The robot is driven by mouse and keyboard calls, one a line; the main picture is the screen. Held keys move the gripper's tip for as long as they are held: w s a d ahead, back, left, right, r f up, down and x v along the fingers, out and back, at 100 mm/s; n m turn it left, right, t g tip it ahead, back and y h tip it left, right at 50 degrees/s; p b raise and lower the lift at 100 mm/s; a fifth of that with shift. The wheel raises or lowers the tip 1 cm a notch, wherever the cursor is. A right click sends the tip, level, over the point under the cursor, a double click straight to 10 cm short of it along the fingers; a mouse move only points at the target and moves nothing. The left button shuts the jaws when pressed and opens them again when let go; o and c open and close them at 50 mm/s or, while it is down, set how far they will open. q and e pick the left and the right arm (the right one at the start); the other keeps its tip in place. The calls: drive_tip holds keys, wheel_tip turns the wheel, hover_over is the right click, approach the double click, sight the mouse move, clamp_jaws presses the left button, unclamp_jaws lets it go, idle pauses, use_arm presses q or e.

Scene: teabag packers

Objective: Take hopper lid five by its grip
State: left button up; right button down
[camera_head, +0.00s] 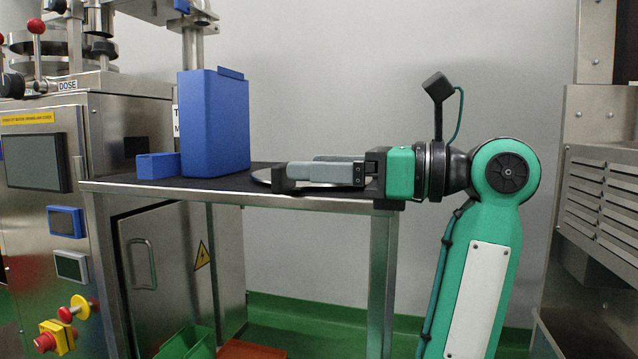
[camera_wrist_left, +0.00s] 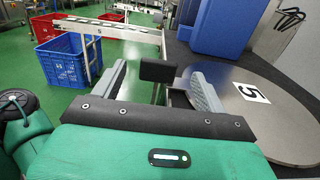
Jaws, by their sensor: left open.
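Hopper lid five is a round grey metal disc (camera_wrist_left: 285,125) with a white label reading 5, lying on the dark tabletop. In the head view only a thin part of its edge (camera_head: 261,175) shows beside my gripper. A black block (camera_wrist_left: 158,70), seemingly the lid's grip, stands between my left gripper's fingers in the wrist view. In the head view a black piece (camera_head: 279,180) shows at the fingertips. My left gripper (camera_head: 291,171) is open, low over the table, with grey ridged fingers (camera_wrist_left: 158,84) on both sides of the block, apparently apart from it. My right gripper is not in view.
A tall blue container (camera_head: 215,125) and a small blue box (camera_head: 158,166) stand on the metal-edged table (camera_head: 225,197), left of the gripper. The steel machine (camera_head: 130,110) is further left. Red (camera_wrist_left: 68,72) and blue (camera_wrist_left: 48,27) crates stand on the green floor.

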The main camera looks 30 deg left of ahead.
sight(284, 163)
use_arm(q)
drive_tip(key=b+x, duration=0.1)
drive_tip(key=x, duration=0.4)
drive_tip(key=shift+a+b, duration=0.15)
drive_tip(key=shift+b, duration=0.15)
drive_tip(key=shift+s, duration=0.1)
drive_tip(key=shift+c, duration=0.4)
drive_tip(key=c, duration=1.2)
